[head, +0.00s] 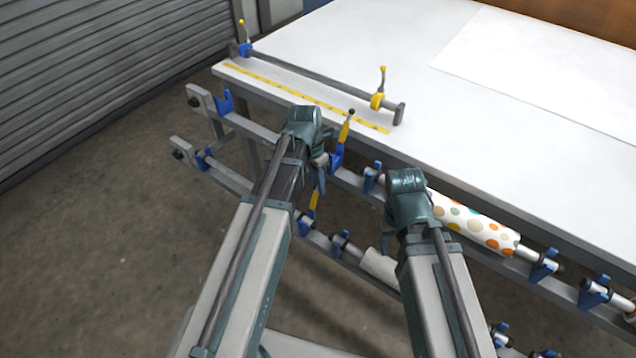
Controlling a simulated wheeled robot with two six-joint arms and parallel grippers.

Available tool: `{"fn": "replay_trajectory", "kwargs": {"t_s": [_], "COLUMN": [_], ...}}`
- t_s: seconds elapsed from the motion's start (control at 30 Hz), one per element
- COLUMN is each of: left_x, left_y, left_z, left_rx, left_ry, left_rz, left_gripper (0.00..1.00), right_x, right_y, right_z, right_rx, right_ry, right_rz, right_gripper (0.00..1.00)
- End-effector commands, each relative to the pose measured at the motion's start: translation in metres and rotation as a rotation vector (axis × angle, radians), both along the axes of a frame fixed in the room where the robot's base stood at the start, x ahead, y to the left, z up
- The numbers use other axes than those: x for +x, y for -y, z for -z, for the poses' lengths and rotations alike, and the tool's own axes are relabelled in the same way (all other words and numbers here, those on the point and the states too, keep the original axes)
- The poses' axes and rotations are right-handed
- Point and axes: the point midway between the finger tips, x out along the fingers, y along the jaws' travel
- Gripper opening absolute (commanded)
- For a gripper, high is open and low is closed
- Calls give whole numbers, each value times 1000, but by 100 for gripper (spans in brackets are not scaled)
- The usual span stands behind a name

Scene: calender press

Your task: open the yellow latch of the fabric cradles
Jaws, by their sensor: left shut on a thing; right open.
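Two yellow latches show on blue cradles at the table's front side. The upper yellow latch (344,132) stands upright on its blue cradle (336,160), with its dark knob free. The lower yellow latch (313,200) rises from a blue cradle (306,226) on the lower rail. My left gripper (319,178) is shut at the top end of the lower latch, whose knob is hidden; the exact grip is partly covered by my wrist. My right gripper (386,245) is open near the rails, left of the patterned fabric roll (475,230); its fingers are largely hidden.
A white table (400,60) carries a grey bar (315,78) with yellow clamp levers and a yellow ruler strip (300,95). A plain roll (380,265) lies on the lower rail. More blue cradles (543,266) line the right. Open floor lies left.

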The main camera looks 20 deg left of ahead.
Motion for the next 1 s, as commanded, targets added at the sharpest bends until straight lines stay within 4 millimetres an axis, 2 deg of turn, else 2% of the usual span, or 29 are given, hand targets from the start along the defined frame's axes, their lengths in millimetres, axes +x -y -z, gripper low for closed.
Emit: {"fn": "replay_trajectory", "kwargs": {"t_s": [0.03, 0.2, 0.47, 0.5, 0.6, 1.0], "left_x": [-9, -17, -19, -19, -18, -17], "left_y": [-1, -5, -6, -6, -6, -6], "left_z": [-2, -5, -5, -5, -5, -7], "left_rx": [-13, -26, -25, -23, -24, -25], "left_ry": [34, 74, 68, 68, 69, 73], "left_rz": [-3, -2, 0, 0, 0, -1], "left_gripper": [0, 0, 0, 27, 45, 45], "right_x": [0, 0, 0, 0, 0, 0], "right_y": [0, 0, 0, 0, 0, 0], "right_z": [-1, -4, -4, -4, -4, -6], "right_rx": [0, 0, 0, 0, 0, 0], "right_ry": [0, 0, 0, 0, 0, 0], "right_rz": [0, 0, 0, 0, 0, 0], "right_gripper": [50, 50, 50, 50, 50, 50]}}
